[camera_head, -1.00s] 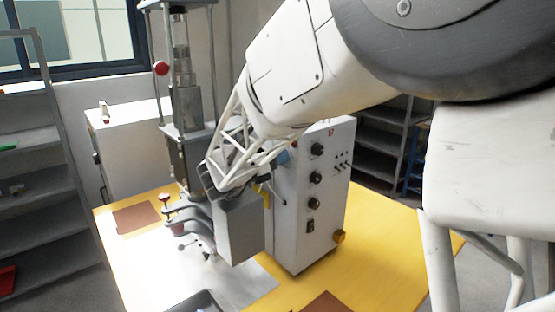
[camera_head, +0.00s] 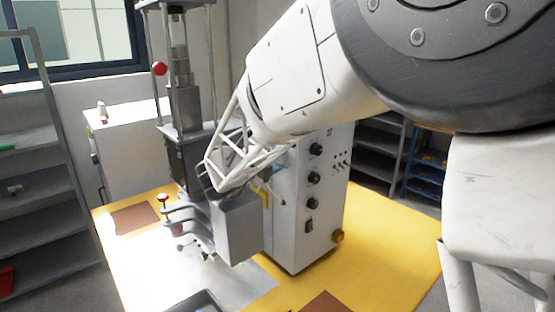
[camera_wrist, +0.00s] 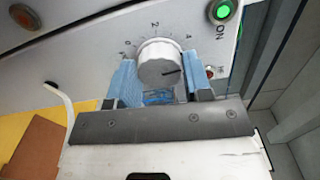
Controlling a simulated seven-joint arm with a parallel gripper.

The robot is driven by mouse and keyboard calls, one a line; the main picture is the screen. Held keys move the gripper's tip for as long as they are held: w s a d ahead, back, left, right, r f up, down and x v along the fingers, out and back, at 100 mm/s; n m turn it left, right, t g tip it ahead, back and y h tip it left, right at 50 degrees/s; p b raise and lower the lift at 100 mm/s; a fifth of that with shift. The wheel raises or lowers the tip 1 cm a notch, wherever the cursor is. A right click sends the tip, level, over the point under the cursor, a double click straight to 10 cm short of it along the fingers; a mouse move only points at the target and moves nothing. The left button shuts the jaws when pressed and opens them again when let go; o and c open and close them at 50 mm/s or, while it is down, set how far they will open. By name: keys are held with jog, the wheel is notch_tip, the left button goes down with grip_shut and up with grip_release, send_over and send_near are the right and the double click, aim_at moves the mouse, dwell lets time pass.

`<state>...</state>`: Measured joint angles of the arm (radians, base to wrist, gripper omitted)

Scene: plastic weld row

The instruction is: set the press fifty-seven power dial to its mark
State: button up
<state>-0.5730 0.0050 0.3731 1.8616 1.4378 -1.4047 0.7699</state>
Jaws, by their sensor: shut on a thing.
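The power dial (camera_wrist: 158,66) is a pale round knob in the wrist view, on a white panel with a printed scale showing 0, 2 and 4. A dark pointer line on its face points right. A small red spot (camera_wrist: 210,70) shows on the panel right of the dial, partly beside a finger; I cannot tell whether it is the mark. My gripper (camera_wrist: 160,78) has its blue fingers shut on the dial, one on each side. In the head view, my arm hides the dial and the fingertips.
Shelves (camera_head: 35,165) stand at left.

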jog(key=n, duration=1.3)
jog(key=shift+n, duration=0.3)
dwell(0.3)
jog(key=o, duration=0.9)
jog(key=v, duration=0.7)
jog(key=shift+s+a, duration=0.3)
